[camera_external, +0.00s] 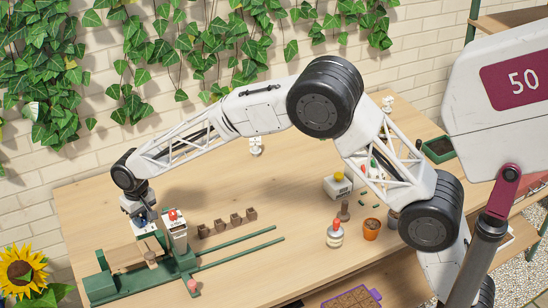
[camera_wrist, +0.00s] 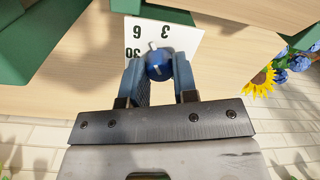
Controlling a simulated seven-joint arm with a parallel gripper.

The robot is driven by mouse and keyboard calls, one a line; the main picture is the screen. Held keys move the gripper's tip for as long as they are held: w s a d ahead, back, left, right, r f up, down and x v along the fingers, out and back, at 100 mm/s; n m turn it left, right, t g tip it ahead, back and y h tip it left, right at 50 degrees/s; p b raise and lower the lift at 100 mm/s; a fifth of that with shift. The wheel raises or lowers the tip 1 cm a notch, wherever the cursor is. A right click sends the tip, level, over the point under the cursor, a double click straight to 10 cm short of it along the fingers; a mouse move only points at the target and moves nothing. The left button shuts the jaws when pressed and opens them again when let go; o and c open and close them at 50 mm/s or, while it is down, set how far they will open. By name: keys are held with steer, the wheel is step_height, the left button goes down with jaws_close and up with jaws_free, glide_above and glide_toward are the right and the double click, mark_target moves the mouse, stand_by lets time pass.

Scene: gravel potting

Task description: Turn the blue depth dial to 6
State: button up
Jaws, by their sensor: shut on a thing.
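The blue depth dial (camera_wrist: 158,66) sits between the two fingers of my gripper (camera_wrist: 158,75) in the wrist view. The fingers are shut on it, one on each side. A pale mark on the dial's top edge points up in the picture, toward the white scale plate (camera_wrist: 182,42). Large dark digits stand on that plate around the dial; the fingers and dial hide part of it. In the external view my gripper (camera_external: 142,215) is low at the left end of the green bench device (camera_external: 103,287), and the dial is mostly hidden there.
Several small brown pots (camera_external: 220,225) stand in a row further right. Green rails (camera_external: 240,255) run across the table. A sunflower (camera_external: 20,273) is at the left edge.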

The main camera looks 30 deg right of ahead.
mark_target(142, 218)
steer(key=o, duration=0.9)
steer(key=shift+o, duration=0.2)
steer(key=shift+r, duration=0.1)
steer(key=shift+d+r, duration=0.1)
steer(key=shift+r, duration=3.7)
